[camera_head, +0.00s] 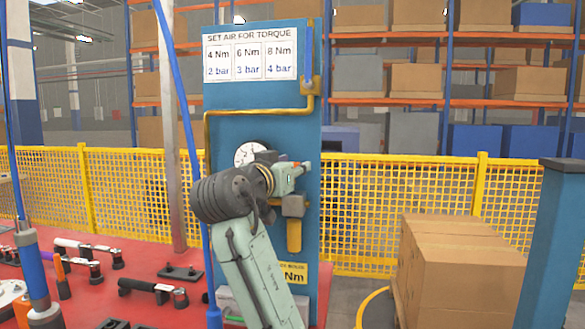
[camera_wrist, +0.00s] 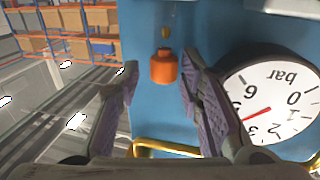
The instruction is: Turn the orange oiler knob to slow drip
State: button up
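The orange oiler knob (camera_wrist: 164,66) shows in the wrist view, upside down, against the blue panel (camera_wrist: 150,110). My gripper (camera_wrist: 158,85) is open, with one finger on each side of the knob in that view. The fingers appear apart from the knob; how far the knob lies beyond the fingertips I cannot tell. In the head view my gripper (camera_head: 300,172) is in front of the blue panel, to the right of the gauge, and my arm hides the knob there.
A white pressure gauge (camera_wrist: 272,98) is close to the right finger; it also shows in the head view (camera_head: 249,152). A yellow pipe (camera_head: 255,111) runs along the panel. A red bench (camera_head: 100,300) with tools is at left, cartons (camera_head: 460,270) at right.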

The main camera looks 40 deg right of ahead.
jog(key=shift+w+a, duration=0.2)
jog(key=v, duration=0.7)
jog(key=shift+s+a, duration=0.25)
jog(key=shift+s, duration=0.15)
jog(key=shift+c, duration=0.3)
